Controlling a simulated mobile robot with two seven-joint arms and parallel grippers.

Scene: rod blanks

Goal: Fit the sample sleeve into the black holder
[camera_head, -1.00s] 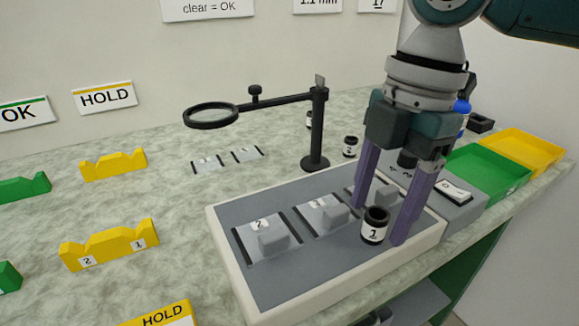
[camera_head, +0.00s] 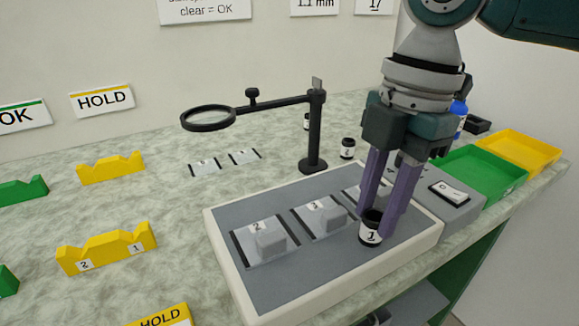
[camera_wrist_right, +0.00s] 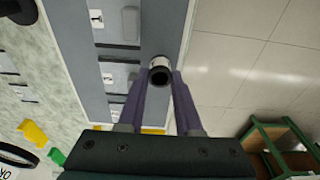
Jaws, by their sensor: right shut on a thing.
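A small black cylinder with a white label marked 1 (camera_head: 370,230), likely the sample sleeve, is upright at the front right of the grey panel. My right gripper (camera_head: 377,217) points down with its two purple fingers shut on it. In the right wrist view, the sleeve (camera_wrist_right: 160,72) shows its dark open end between the fingertips. I cannot tell whether its base touches the panel. A small black open item (camera_head: 478,126) stands at the back right; I cannot tell whether it is the black holder. My left gripper is not in view.
The grey panel (camera_head: 285,282) carries several clear-grey blocks on plates. A magnifier on a black stand (camera_head: 314,130) rises behind it. Green (camera_head: 484,174) and yellow (camera_head: 520,150) trays lie right. Yellow racks (camera_head: 107,247) stand left. Another small labelled cylinder (camera_head: 347,148) stands behind the panel.

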